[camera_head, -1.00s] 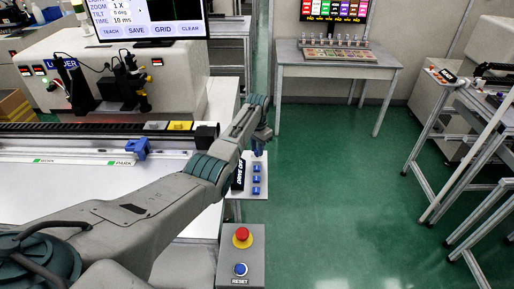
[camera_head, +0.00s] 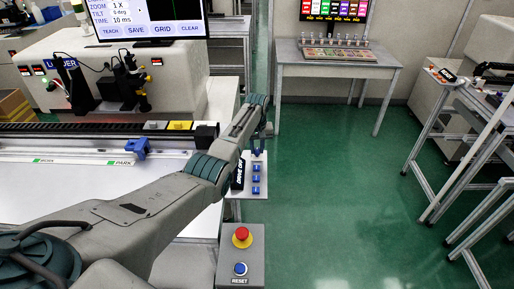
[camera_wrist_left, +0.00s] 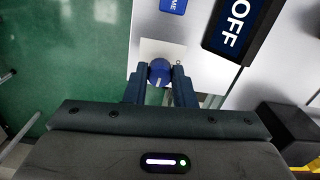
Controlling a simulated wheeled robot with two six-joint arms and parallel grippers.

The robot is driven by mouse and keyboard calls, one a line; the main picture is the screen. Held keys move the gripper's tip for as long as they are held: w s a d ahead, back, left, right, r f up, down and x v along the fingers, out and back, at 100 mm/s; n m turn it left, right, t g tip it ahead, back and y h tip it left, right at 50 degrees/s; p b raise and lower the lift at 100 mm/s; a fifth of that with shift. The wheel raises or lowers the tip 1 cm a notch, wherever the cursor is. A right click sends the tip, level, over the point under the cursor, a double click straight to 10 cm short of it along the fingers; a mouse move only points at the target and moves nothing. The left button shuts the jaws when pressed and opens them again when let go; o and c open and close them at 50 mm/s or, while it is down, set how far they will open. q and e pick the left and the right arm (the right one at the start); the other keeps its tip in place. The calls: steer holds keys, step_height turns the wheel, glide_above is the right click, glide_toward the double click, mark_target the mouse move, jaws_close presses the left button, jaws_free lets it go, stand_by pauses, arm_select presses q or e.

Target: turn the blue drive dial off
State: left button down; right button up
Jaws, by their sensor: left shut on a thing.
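The blue drive dial (camera_wrist_left: 158,72) is round with a pale line on its face. It sits on a light square plate in the left wrist view. My left gripper (camera_wrist_left: 160,78) is shut on the dial, one dark finger on each side. In the head view my left gripper (camera_head: 257,147) reaches the far end of the small control panel (camera_head: 264,185), and the dial is mostly hidden by it there. A black sign (camera_head: 237,175) on the panel reads DRIVE OFF; part of it, OFF, shows in the left wrist view (camera_wrist_left: 238,22). My right gripper is not in view.
Several blue buttons (camera_head: 256,179) line the panel nearer me. A box with a red emergency button (camera_head: 241,234) and a blue RESET button (camera_head: 240,269) stands closer. A rail with a blue clamp (camera_head: 137,148) lies left.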

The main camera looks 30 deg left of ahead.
mark_target(257, 149)
arm_select(q)
steer(key=shift+w+a+r+n, duration=0.1)
steer(key=shift+w+r+n, duration=0.15)
steer(key=shift+n, duration=0.35)
steer(key=c, duration=1.2)
jaws_free()
steer(key=shift+s, duration=0.1)
steer(key=shift+f, duration=0.1)
step_height(257, 149, up, 11)
steer(key=b, duration=0.4)
steer(key=shift+s+f, duration=0.1)
steer(key=shift+f, duration=0.1)
